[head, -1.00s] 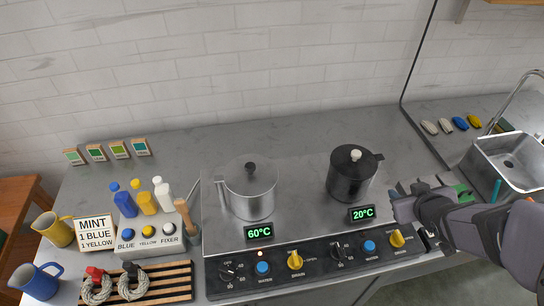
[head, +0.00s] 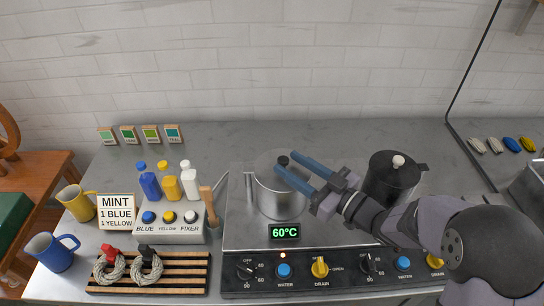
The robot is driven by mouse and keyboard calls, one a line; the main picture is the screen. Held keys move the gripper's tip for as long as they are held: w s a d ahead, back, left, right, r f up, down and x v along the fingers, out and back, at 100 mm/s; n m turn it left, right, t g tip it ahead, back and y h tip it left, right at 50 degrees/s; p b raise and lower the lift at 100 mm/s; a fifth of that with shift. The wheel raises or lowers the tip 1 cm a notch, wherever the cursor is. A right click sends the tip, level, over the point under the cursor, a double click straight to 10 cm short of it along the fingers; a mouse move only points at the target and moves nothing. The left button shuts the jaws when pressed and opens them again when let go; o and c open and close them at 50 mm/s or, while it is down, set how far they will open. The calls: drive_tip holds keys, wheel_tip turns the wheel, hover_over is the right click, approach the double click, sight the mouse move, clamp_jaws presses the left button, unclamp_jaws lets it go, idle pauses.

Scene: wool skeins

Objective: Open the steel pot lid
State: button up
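The steel pot (head: 270,200) stands on the left of the stove in the head view. Its lid (head: 262,165) is on, with a small black knob (head: 283,160) on top. My gripper (head: 284,162) reaches in from the right over the pot. Its two blue fingers are apart, with the tips close to the knob, one on each side of it in the picture. I cannot tell whether they touch it or are above it. The gripper hides the pot's right side.
A dark pot (head: 390,180) with a white knob stands right of the steel pot, behind my arm. A wooden-handled tool (head: 209,205) stands left of the steel pot. Bottles (head: 171,182), a button box (head: 165,236) and a slatted rack (head: 190,273) with skeins lie further left.

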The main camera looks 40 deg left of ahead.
sight(272, 160)
drive_tip(key=shift+a, duration=0.1)
drive_tip(key=shift+a+p, duration=1.2)
drive_tip(key=shift+a, duration=2.35)
clamp_jaws()
